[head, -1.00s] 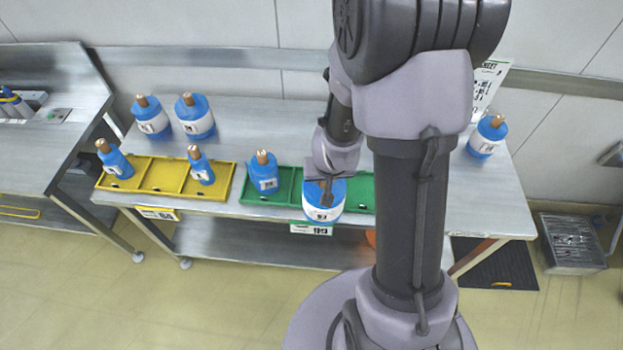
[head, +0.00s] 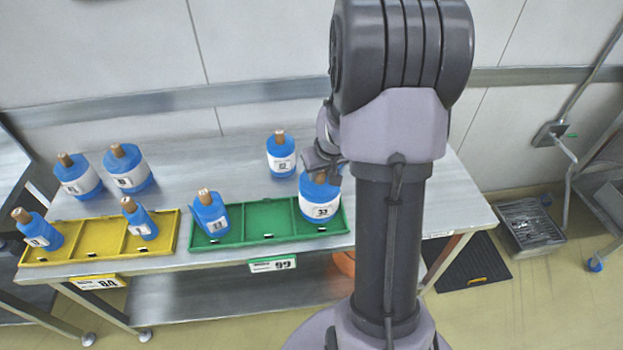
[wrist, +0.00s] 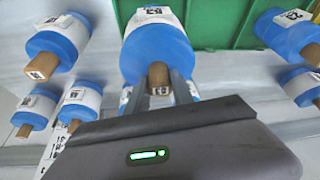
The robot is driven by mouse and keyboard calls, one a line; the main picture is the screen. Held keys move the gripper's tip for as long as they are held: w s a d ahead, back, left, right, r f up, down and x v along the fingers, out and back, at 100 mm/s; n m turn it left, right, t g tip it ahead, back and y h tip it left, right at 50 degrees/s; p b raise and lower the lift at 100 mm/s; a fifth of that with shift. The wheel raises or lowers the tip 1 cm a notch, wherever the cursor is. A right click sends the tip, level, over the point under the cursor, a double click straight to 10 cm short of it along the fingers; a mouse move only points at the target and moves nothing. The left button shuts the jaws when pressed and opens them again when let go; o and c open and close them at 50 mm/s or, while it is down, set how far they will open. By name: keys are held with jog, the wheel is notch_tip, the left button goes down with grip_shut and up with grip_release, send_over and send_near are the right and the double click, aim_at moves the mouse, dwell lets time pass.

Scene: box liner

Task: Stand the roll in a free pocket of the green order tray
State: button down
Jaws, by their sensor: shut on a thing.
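My gripper (head: 322,168) is shut on the blue roll (head: 320,198), which has a white label reading 33 and a brown core. The roll is upright at the right pocket of the green order tray (head: 248,242); I cannot tell whether it touches the pocket floor. In the wrist view the held roll (wrist: 158,50) has its core between the fingers (wrist: 160,95), with the green tray (wrist: 220,25) beyond. Another blue roll (head: 210,216) stands in the tray's left pocket. The middle pocket (head: 270,221) is empty.
A yellow tray (head: 72,258) to the left holds two small rolls (head: 38,230) (head: 140,219), its middle pocket empty. Two larger rolls (head: 77,177) (head: 127,168) stand behind it. Another roll (head: 281,155) stands close behind the green tray.

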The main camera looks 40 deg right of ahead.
aim_at(320, 181)
jog(key=shift+f+b, duration=0.9)
jog(key=shift+f, duration=0.8)
jog(key=shift+f, duration=0.1)
jog(key=c, duration=1.1)
grip_release()
